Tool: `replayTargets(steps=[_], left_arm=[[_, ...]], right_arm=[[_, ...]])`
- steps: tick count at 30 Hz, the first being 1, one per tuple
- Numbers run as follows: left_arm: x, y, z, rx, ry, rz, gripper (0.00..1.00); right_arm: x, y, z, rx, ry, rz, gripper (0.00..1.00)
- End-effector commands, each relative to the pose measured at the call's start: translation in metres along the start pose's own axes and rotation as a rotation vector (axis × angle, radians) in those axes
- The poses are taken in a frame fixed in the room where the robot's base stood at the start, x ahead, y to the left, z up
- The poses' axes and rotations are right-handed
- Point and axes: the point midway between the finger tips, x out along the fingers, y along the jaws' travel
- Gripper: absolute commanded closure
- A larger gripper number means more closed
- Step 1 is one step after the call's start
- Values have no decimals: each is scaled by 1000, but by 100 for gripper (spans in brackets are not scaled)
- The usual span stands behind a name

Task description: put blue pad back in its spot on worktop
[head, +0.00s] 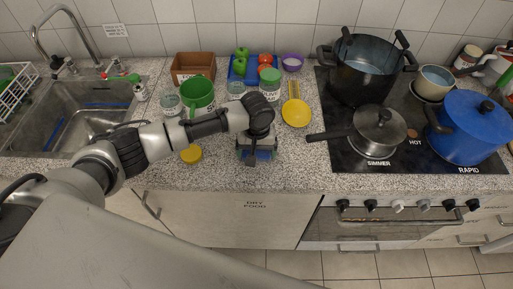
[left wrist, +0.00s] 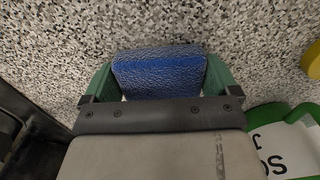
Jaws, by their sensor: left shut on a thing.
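The blue pad (left wrist: 160,72) is a textured block between the two green fingers of my left gripper (left wrist: 160,80) in the left wrist view. The gripper is shut on it. In the head view my left gripper (head: 258,153) is over the front part of the speckled worktop (head: 222,148), left of the hob. The pad is mostly hidden there by the gripper. I cannot tell whether the pad touches the worktop. My right gripper is not in view.
A green mug (head: 199,95), a brown box (head: 193,64), a blue tray (head: 233,79) and a yellow ladle (head: 296,112) stand or lie behind my gripper. A yellow disc (head: 191,154) lies to its left. A black hob (head: 345,150) with pots is on the right.

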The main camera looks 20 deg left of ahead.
Motion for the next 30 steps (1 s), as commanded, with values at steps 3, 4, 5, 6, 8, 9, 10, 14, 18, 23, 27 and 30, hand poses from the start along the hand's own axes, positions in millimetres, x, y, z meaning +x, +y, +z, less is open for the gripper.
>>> replayTargets(steps=[3,4,5,6,8,9,10,14,18,23,27,30], left_arm=[[1,0,0,0,1,0,29],[1,0,0,0,1,0,29],[1,0,0,0,1,0,29],[1,0,0,0,1,0,29],[2,0,0,0,0,0,29],[3,0,0,-1,0,0,29],[4,0,0,-1,0,0,29],[3,0,0,-1,1,0,0],[3,0,0,-1,1,0,0],[-6,1,0,0,2,2,0],[-30,0,-1,0,5,3,0],[-52,0,-1,1,4,4,0]], right_arm=[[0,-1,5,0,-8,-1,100],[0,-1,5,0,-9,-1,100],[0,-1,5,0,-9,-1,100],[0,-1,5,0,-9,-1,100],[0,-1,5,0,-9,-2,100],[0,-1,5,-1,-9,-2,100],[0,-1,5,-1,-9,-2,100],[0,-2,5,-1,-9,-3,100],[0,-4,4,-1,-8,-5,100],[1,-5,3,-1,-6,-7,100],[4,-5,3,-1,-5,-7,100],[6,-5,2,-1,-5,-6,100]])
